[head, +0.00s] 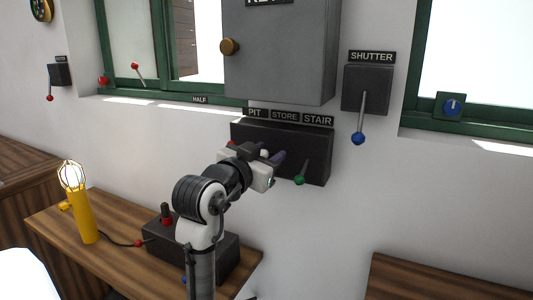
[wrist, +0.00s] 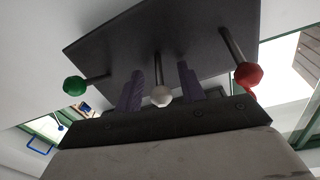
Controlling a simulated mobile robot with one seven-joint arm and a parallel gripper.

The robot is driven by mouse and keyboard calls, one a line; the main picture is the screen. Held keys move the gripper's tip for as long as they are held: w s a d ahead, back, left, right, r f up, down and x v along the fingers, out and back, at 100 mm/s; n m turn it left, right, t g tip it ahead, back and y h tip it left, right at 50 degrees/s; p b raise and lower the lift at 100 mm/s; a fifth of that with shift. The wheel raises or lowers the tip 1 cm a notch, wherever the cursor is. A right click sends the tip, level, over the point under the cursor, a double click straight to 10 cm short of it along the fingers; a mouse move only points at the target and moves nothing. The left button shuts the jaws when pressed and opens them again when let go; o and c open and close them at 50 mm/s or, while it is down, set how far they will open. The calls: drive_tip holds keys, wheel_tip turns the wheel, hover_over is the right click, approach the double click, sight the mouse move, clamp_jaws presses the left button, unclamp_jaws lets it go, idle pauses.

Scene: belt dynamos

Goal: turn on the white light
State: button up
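A dark switch box (head: 318,150) on the wall has three levers under the labels PIT, STORE and STAIR. The white-knobbed lever (wrist: 162,95) is in the middle; its knob also shows in the head view (head: 264,153). The red-knobbed lever (wrist: 248,75) and the green-knobbed lever (head: 300,180) flank it. My gripper (head: 265,157) is at the box, and its two purple fingers (wrist: 160,88) stand apart on either side of the white knob, with gaps visible. My gripper partly hides the red knob in the head view.
A grey cabinet (head: 280,50) hangs just above the box. A SHUTTER lever with a blue knob (head: 359,138) is to the right. A yellow caged lamp (head: 82,215) and a dark control box (head: 225,250) with a red-topped knob stand on the wooden bench (head: 130,255) below.

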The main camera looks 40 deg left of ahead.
clamp_jaws()
drive_tip(key=shift+r+g+p, duration=0.3)
drive_tip(key=shift+r+p, duration=0.05)
drive_tip(key=shift+p, duration=0.45)
drive_tip(key=shift+g+p, duration=0.4)
drive_tip(key=shift+p, duration=0.05)
drive_tip(key=shift+f, duration=0.1)
unclamp_jaws()
